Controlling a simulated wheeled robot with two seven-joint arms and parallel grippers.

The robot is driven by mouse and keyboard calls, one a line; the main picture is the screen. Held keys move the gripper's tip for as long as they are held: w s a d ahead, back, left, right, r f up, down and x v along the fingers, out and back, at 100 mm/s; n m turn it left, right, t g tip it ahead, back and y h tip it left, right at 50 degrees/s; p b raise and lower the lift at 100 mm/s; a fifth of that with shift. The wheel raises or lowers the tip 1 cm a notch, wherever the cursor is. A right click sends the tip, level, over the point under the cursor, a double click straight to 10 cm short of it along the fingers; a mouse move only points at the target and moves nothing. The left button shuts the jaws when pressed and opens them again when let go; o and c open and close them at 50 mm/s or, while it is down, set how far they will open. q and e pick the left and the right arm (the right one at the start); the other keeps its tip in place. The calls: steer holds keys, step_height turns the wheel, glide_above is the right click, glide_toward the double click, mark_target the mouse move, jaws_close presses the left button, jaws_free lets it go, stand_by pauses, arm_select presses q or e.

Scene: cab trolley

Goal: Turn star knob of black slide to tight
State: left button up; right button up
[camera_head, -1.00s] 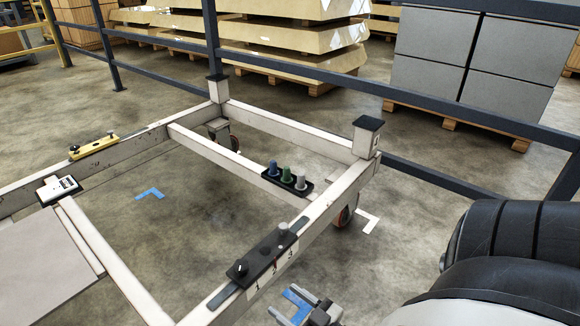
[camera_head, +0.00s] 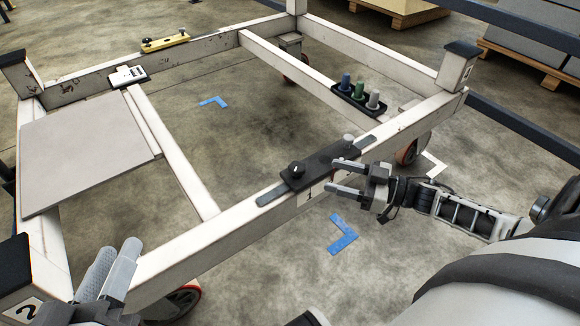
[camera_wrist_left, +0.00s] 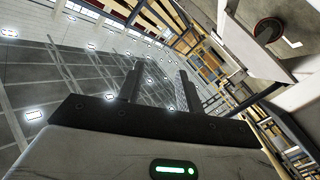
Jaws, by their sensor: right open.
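The black slide (camera_head: 322,166) lies on the near white rail of the trolley in the head view. A dark knob with a pale spot on top (camera_head: 297,168), seemingly the star knob, stands on its left end. A grey pin (camera_head: 349,138) stands towards its right end. My right gripper (camera_head: 336,177) is open and empty, just right of the slide, with its fingertips pointing left towards the rail. My left gripper (camera_head: 110,265) is at the bottom left by the trolley's near corner. Its fingers stand apart with nothing between them in the left wrist view (camera_wrist_left: 160,85).
A yellow slide (camera_head: 165,43) sits on the far rail, with a white device (camera_head: 128,76) nearby. A black holder (camera_head: 358,101) carries blue, green and grey pegs on a crossbar. A grey panel (camera_head: 85,150) covers the left side. Corner posts (camera_head: 457,68) rise above the rails.

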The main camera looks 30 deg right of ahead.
mark_target(290, 164)
steer(key=b+x, duration=0.3)
steer(key=x, duration=0.8)
steer(key=shift+w+a+f, duration=0.1)
steer(key=shift+w+f, duration=0.05)
steer(key=shift+w+a, duration=0.3)
steer(key=shift+w, duration=0.05)
arm_select(q)
step_height(290, 164, up, 6)
steer(key=w+m+t+h, duration=0.2)
steer(key=m+t, duration=0.1)
steer(key=m, duration=0.1)
steer(key=shift+w+a+m+t+h, duration=0.15)
steer(key=shift+a+m+t+h, duration=0.15)
steer(key=shift+a+t, duration=0.15)
steer(key=shift+r, duration=0.1)
arm_select(e)
steer(key=c, duration=1)
arm_select(q)
steer(key=shift+r, duration=0.1)
